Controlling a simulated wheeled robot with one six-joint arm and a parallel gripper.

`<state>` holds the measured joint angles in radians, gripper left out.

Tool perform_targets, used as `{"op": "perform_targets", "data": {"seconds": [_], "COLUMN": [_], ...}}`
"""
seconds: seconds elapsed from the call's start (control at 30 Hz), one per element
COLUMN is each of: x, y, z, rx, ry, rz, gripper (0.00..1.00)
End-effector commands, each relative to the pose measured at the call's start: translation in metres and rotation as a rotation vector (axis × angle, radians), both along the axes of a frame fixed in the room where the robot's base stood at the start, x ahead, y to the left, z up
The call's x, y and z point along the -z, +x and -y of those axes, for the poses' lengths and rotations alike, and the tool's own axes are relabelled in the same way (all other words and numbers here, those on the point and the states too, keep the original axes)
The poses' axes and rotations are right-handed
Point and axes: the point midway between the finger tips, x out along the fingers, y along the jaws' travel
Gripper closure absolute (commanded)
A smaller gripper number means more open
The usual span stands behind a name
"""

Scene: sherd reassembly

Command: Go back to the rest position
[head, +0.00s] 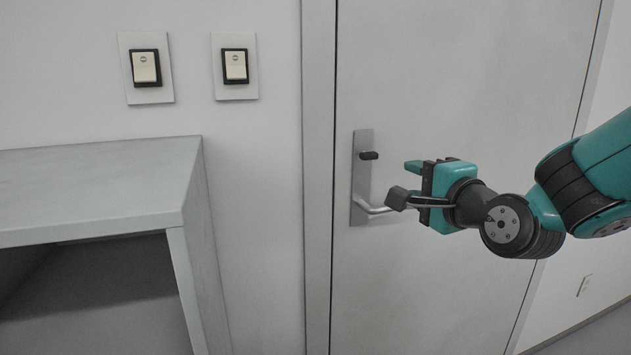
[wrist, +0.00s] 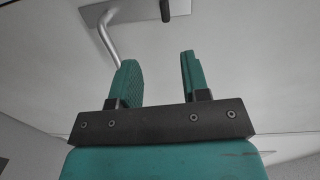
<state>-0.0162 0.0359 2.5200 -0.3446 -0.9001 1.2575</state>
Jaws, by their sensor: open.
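My gripper (head: 402,182) is in front of the door in the head view, close to the door handle. In the wrist view its two teal fingers (wrist: 160,80) stand apart with nothing between them. The silver lever handle (head: 375,208) sits on a tall plate on the door; my gripper hides part of the lever. The lever also shows beyond the fingers in the wrist view (wrist: 106,38). Whether any part of my gripper touches the lever cannot be told.
The white door (head: 440,300) appears shut in its frame. A dark thumb-turn (head: 369,155) is above the lever. A grey open-fronted cabinet (head: 100,185) stands at the lower left. Two rocker switches, one left (head: 145,67) and one right (head: 235,66), are on the wall above it.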

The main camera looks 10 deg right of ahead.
Motion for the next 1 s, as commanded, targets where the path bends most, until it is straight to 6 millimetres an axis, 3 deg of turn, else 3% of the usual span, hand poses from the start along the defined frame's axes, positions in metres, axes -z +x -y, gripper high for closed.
{"op": "perform_targets", "data": {"seconds": [0.17,0.33,0.43,0.6,0.8,1.0], "x": [0.006,0.02,0.023,0.021,0.019,0.02], "y": [-0.029,-0.097,-0.144,-0.21,-0.242,-0.243], "z": [-0.041,-0.079,-0.087,-0.082,-0.072,-0.072], "rx": [-0.215,-0.618,-0.891,-1.285,-1.498,-1.512], "ry": [-0.312,-0.74,-0.964,-1.222,-1.33,-1.337], "rz": [-0.174,-0.329,-0.366,-0.361,-0.339,-0.338], "gripper": [0.57,0.57,0.57,0.57,0.57,0.57]}}
